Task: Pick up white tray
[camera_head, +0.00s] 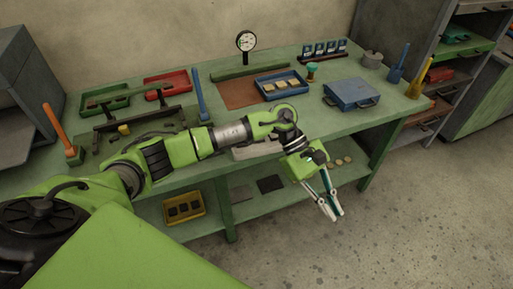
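A pale, whitish flat thing (258,151), which may be the white tray, lies near the front edge of the green bench. My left arm covers much of it, so its full shape is hidden. My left gripper (331,212) hangs in front of the bench, to the right of and below the pale thing, with its fingers pointing down. The fingers stand apart with a gap between them, and nothing shows between them. My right gripper is not in view.
A blue tray (299,83), a blue case (351,105), a red tray (186,91) and a green tray (86,106) are on the bench (225,98). A yellow tray (169,219) is on the lower shelf. Floor at the right is clear.

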